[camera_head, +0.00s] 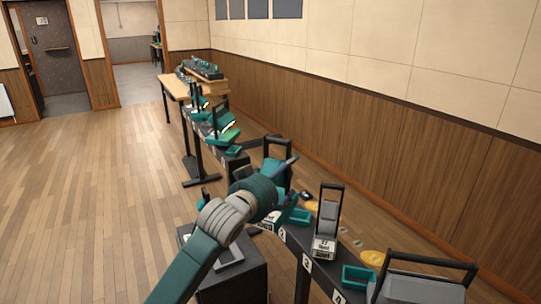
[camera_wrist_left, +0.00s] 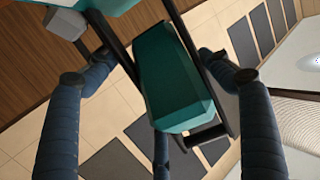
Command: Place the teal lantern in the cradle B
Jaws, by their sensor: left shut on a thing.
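My left gripper (camera_head: 284,168) is shut on the teal lantern (camera_head: 274,172), which has a teal body and a black frame handle. In the left wrist view the lantern (camera_wrist_left: 172,80) sits between the dark fingers, tilted, with wall and ceiling behind it. In the head view it is above the long dark bench (camera_head: 265,215), partly hidden by my wrist. No letter B is readable, so I cannot tell which holder is cradle B. My right gripper is not in view.
The bench front carries number labels, including 3 (camera_head: 306,263). Small teal trays (camera_head: 296,217) (camera_head: 357,278) lie on it. A grey lantern (camera_head: 327,222) stands to the right, and a larger grey one (camera_head: 420,285) nearer. A dark box (camera_head: 232,285) stands lower left. The left floor is clear.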

